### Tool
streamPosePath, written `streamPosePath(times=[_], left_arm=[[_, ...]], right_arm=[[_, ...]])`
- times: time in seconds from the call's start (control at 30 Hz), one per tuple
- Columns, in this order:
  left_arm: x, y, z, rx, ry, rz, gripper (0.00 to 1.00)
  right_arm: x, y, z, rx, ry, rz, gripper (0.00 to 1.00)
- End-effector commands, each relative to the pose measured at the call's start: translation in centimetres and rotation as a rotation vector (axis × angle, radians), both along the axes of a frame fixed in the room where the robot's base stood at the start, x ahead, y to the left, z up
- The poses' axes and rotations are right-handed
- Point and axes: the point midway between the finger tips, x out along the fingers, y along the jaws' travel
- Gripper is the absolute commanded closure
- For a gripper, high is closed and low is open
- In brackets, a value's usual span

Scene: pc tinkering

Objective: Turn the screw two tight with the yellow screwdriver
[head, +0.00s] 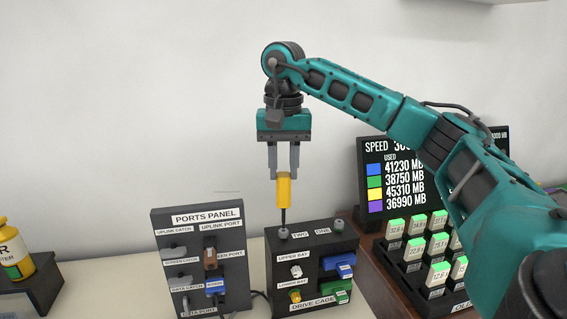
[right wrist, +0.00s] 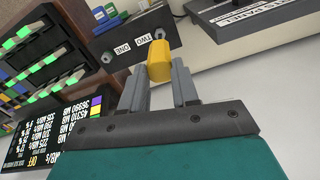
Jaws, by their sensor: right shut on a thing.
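My right gripper (head: 284,168) is shut on the yellow handle of the screwdriver (head: 284,190), which hangs upright with its dark shaft pointing down. The shaft's lower end is at screw two (head: 283,233), a grey screw head on top of the drive cage (head: 311,240) beside the label TWO; I cannot tell whether the tip is seated. Screw one (head: 338,225) is to its right, by the label ONE. In the right wrist view the yellow handle (right wrist: 159,62) sits between the fingers, and screw one (right wrist: 107,57) shows at its left. My left gripper is not in view.
The ports panel (head: 202,258) stands left of the drive cage. A rack of labelled drives (head: 428,250) and a screen (head: 378,160) stand at the right. A yellow container (head: 14,250) is at the far left. Bare tabletop lies between it and the panel.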

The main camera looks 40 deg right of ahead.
Motion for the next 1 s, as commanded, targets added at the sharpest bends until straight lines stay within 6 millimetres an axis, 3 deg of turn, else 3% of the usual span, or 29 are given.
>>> streamPosePath(times=[0.8,0.83,1.0], left_arm=[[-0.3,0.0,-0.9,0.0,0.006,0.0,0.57],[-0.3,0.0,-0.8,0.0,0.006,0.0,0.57],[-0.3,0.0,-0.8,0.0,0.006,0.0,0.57]], right_arm=[[0.0,0.0,-1.8,0.001,-0.001,0.0,1.0],[0.0,0.0,-1.7,0.001,-0.002,0.0,0.67],[0.0,0.0,-1.7,0.001,-0.002,0.0,0.51]])
